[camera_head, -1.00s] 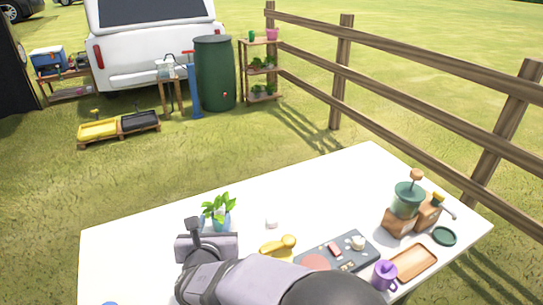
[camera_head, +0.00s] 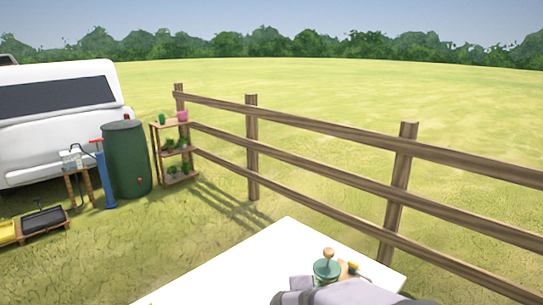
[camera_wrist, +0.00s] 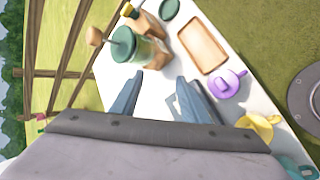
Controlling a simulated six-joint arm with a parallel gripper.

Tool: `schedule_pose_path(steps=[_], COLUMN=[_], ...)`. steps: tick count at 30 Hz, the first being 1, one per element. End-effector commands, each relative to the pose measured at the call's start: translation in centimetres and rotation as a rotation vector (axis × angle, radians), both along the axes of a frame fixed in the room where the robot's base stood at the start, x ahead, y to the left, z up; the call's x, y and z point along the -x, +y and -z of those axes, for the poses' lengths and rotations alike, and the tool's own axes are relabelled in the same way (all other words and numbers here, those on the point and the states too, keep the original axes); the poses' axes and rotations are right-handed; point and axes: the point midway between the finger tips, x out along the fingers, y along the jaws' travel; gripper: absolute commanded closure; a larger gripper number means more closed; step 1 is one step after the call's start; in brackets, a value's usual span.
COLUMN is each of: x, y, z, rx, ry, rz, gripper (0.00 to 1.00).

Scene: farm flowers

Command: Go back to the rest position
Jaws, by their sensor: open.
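My gripper (camera_wrist: 152,97) shows in the wrist view with its two grey fingers apart and nothing between them. It hangs above the white table (camera_wrist: 155,75), with the green grinder (camera_wrist: 128,46) just past the left finger and the purple mug (camera_wrist: 226,84) to the right of the right finger. In the head view only part of my arm shows at the bottom edge, in front of the white table (camera_head: 235,268) and the grinder (camera_head: 327,268); the fingers are hidden there.
A wooden tray (camera_wrist: 203,46), a dark green lid (camera_wrist: 169,9) and a yellow object (camera_wrist: 259,125) are on the table near the fingers. A wooden fence (camera_head: 252,150) runs behind the table. Grass lies open beyond it.

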Motion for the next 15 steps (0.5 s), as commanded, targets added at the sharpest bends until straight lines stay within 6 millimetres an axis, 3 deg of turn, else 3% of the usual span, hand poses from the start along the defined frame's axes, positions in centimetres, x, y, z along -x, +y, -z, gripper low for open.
schedule_pose_path(steps=[1,6,10,15], x=[1.5,7.1,12.0,18.2], y=[-1.8,-5.9,-7.7,-7.8], z=[1.8,5.4,8.3,11.7], rx=[-0.047,-0.197,-0.326,-0.514], ry=[0.02,0.095,0.154,0.229], rz=[0.098,0.408,0.657,0.984], gripper=[0.59,0.59,0.59,0.59])
